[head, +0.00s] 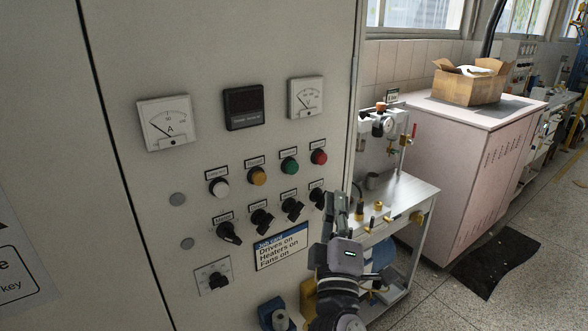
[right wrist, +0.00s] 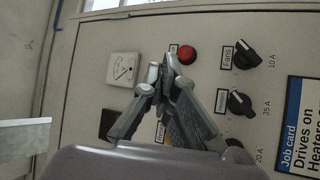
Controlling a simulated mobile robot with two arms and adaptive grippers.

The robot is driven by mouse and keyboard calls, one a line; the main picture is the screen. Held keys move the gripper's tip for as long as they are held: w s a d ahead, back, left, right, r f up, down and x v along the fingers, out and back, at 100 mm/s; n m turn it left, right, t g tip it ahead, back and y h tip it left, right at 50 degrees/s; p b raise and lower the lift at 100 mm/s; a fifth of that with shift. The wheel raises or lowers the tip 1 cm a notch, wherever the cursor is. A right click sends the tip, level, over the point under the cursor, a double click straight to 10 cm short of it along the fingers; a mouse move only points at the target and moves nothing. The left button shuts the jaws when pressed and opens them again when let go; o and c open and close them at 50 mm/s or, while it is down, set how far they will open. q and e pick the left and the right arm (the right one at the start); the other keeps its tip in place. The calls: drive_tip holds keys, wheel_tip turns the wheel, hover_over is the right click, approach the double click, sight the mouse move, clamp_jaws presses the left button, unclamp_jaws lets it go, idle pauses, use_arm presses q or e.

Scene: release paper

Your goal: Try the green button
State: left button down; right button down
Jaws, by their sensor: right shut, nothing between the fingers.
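The green button (head: 289,166) sits on the grey cabinet front (head: 215,60) in a row of white, yellow, green and red buttons. It is uncovered in the head view. My right gripper (head: 341,203) is below and to the right of it, near the cabinet's right edge. In the right wrist view the gripper (right wrist: 166,72) is shut and empty, its fingers pointing toward the panel. The red button (right wrist: 187,54) shows just beyond the fingertips there. The green button does not show in that view, apparently hidden behind the fingers. My left gripper is in neither view.
Black rotary knobs (head: 262,220) line the row under the buttons, above a job card (head: 282,246). Meters (head: 165,122) are above. A metal bench (head: 405,193) with fittings stands right of the cabinet. A pink cabinet (head: 470,160) carries a cardboard box (head: 468,88).

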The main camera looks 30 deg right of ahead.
sight(292, 168)
drive_tip(key=shift+a+r+t, duration=0.1)
drive_tip(key=shift+r+t, duration=0.2)
drive_tip(key=shift+r, duration=0.2)
drive_tip(key=shift+w, duration=0.1)
drive_tip(key=w, duration=0.8)
drive_tip(key=shift+w+a, duration=0.3)
drive_tip(key=shift+a, duration=0.05)
drive_tip(key=shift+w+b, duration=0.1)
drive_tip(key=shift+b, duration=0.2)
idle(0.8)
drive_tip(key=shift+w, duration=0.35)
